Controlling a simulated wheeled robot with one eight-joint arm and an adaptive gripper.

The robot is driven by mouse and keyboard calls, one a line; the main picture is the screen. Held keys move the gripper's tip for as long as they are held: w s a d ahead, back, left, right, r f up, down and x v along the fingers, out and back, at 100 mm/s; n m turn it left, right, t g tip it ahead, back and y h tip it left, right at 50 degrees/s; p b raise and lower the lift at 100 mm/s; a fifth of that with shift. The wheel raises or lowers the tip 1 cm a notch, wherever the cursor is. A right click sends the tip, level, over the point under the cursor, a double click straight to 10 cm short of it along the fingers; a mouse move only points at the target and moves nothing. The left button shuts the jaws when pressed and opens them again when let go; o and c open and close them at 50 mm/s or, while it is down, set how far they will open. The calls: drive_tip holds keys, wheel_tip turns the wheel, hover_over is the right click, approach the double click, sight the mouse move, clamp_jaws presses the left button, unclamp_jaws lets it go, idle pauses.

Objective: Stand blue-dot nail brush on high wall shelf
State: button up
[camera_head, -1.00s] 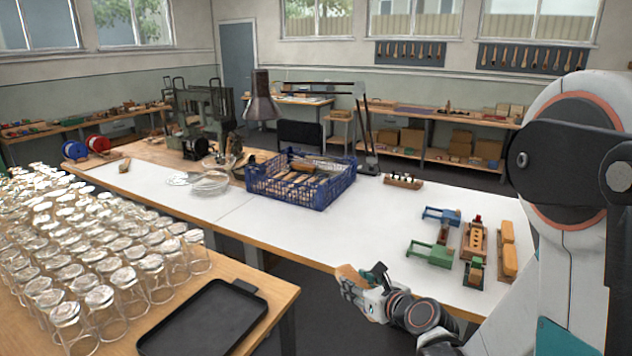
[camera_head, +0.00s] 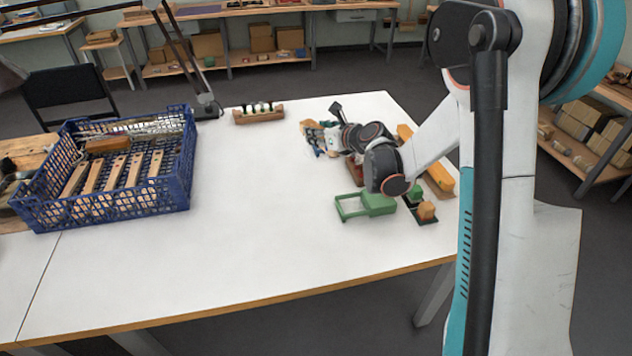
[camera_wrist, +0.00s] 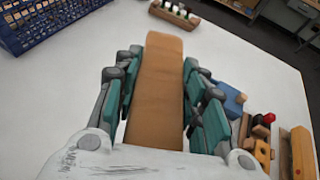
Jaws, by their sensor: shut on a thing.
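My gripper (camera_head: 325,139) is over the right part of the white table. In the wrist view it is shut on a long, plain tan wooden block (camera_wrist: 157,92), like a brush body, with teal finger pads on both sides. The block points away from the wrist. No blue dot or bristles show on its visible face, so I cannot tell which brush it is. The high wall shelf is not in view now.
A blue crate (camera_head: 120,213) of wooden brush pieces stands on the left of the white table (camera_head: 250,230). A small wooden rack (camera_head: 258,116) is at the back. A green fixture (camera_head: 366,205) and a yellow-orange block (camera_head: 438,180) sit near my arm. The table's middle is clear.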

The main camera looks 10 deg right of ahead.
sight(316, 124)
drive_tip(key=w, duration=0.4)
drive_tip(key=shift+w+a+r, duration=0.1)
drive_tip(key=shift+w+f+b, duration=0.2)
drive_tip(key=shift+f+b, duration=0.05)
drive_tip(key=shift+b, duration=0.15)
wheel_tip(316, 124, down, 19)
drive_tip(key=b, duration=0.7)
drive_tip(key=shift+f, duration=0.15)
drive_tip(key=o, duration=1.2)
